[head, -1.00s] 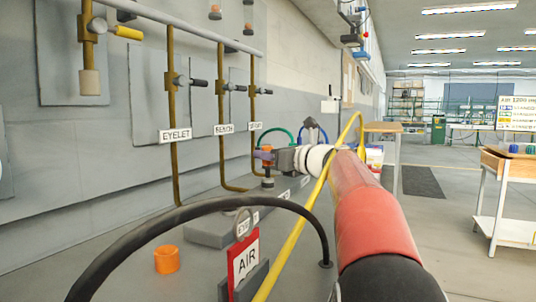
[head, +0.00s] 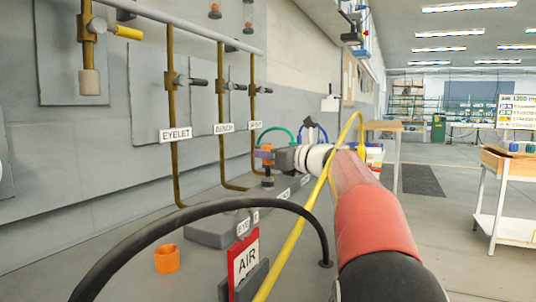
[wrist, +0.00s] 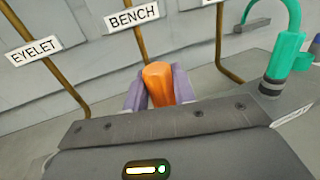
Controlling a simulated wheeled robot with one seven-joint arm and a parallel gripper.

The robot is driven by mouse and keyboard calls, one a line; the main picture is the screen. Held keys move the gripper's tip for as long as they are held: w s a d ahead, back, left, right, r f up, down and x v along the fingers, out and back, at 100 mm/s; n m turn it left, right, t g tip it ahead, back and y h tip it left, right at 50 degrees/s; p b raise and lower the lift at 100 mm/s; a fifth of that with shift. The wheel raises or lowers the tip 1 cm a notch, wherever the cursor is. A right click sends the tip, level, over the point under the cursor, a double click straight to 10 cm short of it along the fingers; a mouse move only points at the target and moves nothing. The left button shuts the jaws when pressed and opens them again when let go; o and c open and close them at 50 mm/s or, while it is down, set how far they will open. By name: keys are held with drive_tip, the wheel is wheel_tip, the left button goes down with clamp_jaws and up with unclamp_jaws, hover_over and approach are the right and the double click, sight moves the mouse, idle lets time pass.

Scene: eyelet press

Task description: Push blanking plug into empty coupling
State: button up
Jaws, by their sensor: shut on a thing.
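My gripper (head: 267,158) is at the end of my outstretched arm, over the grey manifold block on the bench. In the wrist view its purple fingers (wrist: 133,92) are shut on an orange plug (wrist: 159,84), whose top stands up between them. The plug's orange top also shows in the head view (head: 264,147). A dark, short fitting (head: 268,182) shows directly under the gripper; whether the plug touches it or sits in it I cannot tell. In the wrist view a teal coupling (wrist: 284,60) with a teal hose stands to the right of the gripper.
A black hose (head: 185,216) arches across the foreground, and a yellow hose (head: 300,225) runs along my arm. A red AIR sign (head: 244,262) and an orange cup (head: 167,258) stand on the bench. Brass pipes with EYELET (head: 175,134) and BENCH labels line the wall behind.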

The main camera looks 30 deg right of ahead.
drive_tip(key=shift+f+b, duration=0.7)
drive_tip(key=shift+f, duration=0.7)
idle(0.4)
drive_tip(key=o, duration=1.1)
drive_tip(key=shift+c, duration=0.2)
drive_tip(key=shift+r, duration=0.1)
drive_tip(key=shift+r+p, duration=2.1)
drive_tip(key=shift+r, duration=0.4)
